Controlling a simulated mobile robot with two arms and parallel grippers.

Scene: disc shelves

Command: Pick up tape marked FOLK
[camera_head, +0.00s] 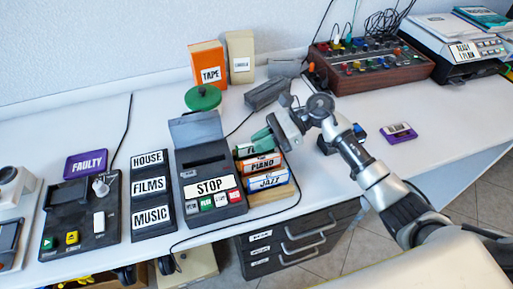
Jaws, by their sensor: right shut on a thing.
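A green tape (241,153) with a white label, only partly readable and starting with F, lies at the back of a row of tapes. My right gripper (265,136) comes in from the right and is shut on this tape; its fingers cover part of the tape and its label. An orange tape marked PIANO (262,164) and a blue tape marked JAZZ (268,181) lie in front of it on a wooden holder (272,194). My left gripper is not in view.
A dark player marked STOP (209,186) stands close left of the tapes. Label blocks HOUSE, FILMS, MUSIC (151,190) are further left. Behind are a green disc (203,97), an orange TAPE box (208,66) and a wooden mixer (372,64). A purple cartridge (399,134) lies right.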

